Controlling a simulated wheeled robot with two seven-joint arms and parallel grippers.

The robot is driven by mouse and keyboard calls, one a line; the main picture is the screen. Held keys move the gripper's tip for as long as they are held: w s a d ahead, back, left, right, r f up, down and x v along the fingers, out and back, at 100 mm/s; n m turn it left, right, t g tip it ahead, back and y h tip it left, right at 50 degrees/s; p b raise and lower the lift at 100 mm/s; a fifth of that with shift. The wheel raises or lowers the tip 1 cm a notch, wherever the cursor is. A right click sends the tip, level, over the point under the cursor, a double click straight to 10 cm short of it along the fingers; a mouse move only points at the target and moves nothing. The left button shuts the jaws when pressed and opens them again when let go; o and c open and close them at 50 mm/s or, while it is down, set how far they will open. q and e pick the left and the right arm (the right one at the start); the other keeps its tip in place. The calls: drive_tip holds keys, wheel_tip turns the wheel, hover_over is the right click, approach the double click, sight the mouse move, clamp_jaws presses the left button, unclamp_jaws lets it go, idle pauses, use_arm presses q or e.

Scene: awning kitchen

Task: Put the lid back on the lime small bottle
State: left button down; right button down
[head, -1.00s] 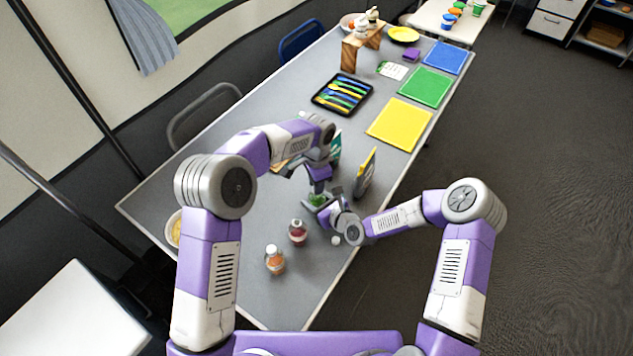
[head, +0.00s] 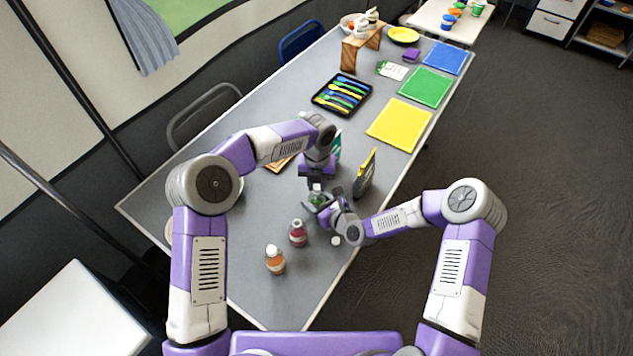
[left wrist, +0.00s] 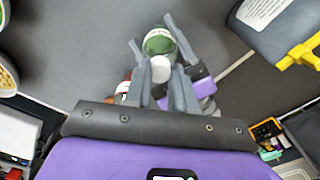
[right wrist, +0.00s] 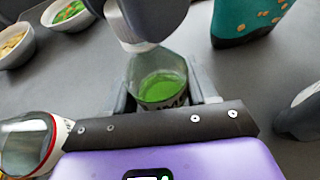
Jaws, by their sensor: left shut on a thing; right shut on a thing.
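The lime small bottle (head: 316,198), clear with green contents, stands upright near the table's right edge. My right gripper (right wrist: 165,90) is shut around its body, one finger on each side. My left gripper (head: 316,179) is above the bottle, shut on a small white lid (left wrist: 160,69). In the right wrist view the lid (right wrist: 137,45) shows at the bottle's top, a little left of its middle. I cannot tell whether lid and rim touch. The bottle's green contents also show in the left wrist view (left wrist: 158,42).
A red bottle (head: 298,234) and an orange bottle (head: 275,261) stand nearer me. A small white piece (head: 336,240) lies beside the red one. Bowls (right wrist: 68,12) are at the left.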

use_arm(q)
drive_tip(key=m, duration=0.6)
drive_tip(key=shift+m, duration=0.3)
drive_tip(key=c, duration=0.9)
unclamp_jaws()
drive_tip(key=shift+c, duration=0.2)
drive_tip(key=shift+r, duration=2.25)
drive_tip(key=shift+c, duration=0.4)
